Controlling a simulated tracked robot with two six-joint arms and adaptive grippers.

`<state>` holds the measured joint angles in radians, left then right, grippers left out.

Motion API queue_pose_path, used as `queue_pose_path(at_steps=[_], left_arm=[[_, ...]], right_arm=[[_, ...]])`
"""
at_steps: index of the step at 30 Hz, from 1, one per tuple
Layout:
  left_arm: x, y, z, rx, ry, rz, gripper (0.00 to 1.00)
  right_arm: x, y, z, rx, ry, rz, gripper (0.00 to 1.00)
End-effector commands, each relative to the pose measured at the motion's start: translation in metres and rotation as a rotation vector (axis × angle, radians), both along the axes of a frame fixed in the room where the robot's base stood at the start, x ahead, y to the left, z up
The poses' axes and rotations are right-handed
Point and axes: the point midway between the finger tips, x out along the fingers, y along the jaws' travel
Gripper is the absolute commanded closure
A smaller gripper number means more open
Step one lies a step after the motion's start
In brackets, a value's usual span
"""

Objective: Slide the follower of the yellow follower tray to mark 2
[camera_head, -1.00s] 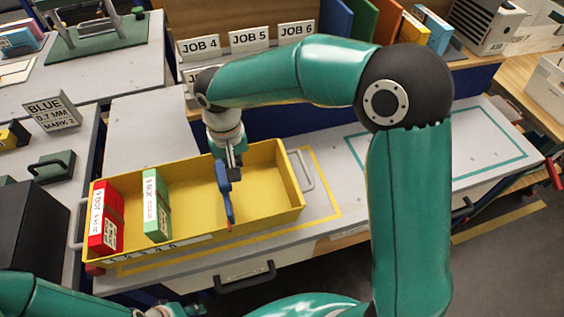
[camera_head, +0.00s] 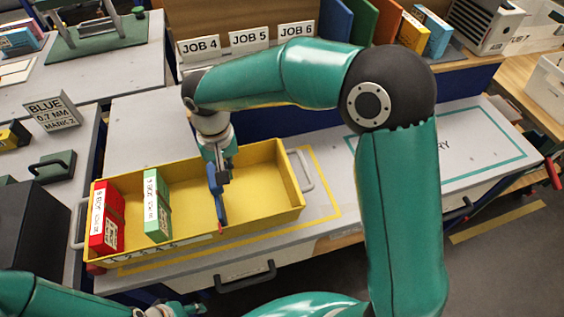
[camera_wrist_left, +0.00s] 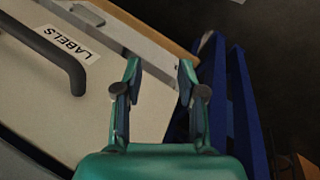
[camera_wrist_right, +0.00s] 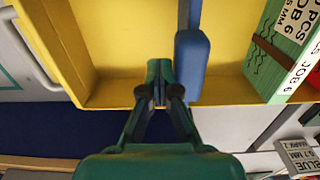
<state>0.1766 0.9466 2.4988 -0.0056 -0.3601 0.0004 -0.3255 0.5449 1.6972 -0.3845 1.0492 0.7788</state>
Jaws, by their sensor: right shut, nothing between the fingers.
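The yellow follower tray (camera_head: 262,217) lies on the grey bench in the head view. Its blue follower (camera_head: 217,196) crosses the tray near the middle, with a red tip over the front rim; it also shows in the right wrist view (camera_wrist_right: 192,68). A white strip of marks (camera_head: 160,249) runs along the front rim, too small to read. My right gripper (camera_wrist_right: 160,88) is shut and empty, down inside the tray on the head-view right side of the follower, touching or very close to it. My left gripper (camera_wrist_left: 159,68) is open and empty, above a drawer front.
A red box (camera_head: 106,220) and a green box (camera_head: 157,208) stand in the tray's left part, with a gap between the green box and the follower. A sign (camera_head: 52,112) reads BLUE 0.7 MM MARK 2. The tray floor right of the follower is empty.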

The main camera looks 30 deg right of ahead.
Motion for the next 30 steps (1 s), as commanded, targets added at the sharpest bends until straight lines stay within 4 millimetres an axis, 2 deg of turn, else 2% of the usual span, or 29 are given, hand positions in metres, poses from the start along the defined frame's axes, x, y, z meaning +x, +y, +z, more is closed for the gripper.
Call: queue_pose_path(at_steps=[16, 30], left_arm=[[0.0, 0.0, 0.005, 0.0, 0.0, 0.0, 0.6], [0.0, 0.0, 0.005, 0.0, 0.0, 0.0, 0.6]], right_arm=[[0.005, 0.023, 0.0, 0.003, -0.002, 0.001, 1.0], [0.006, 0.025, 0.0, 0.003, -0.001, 0.0, 1.0]])
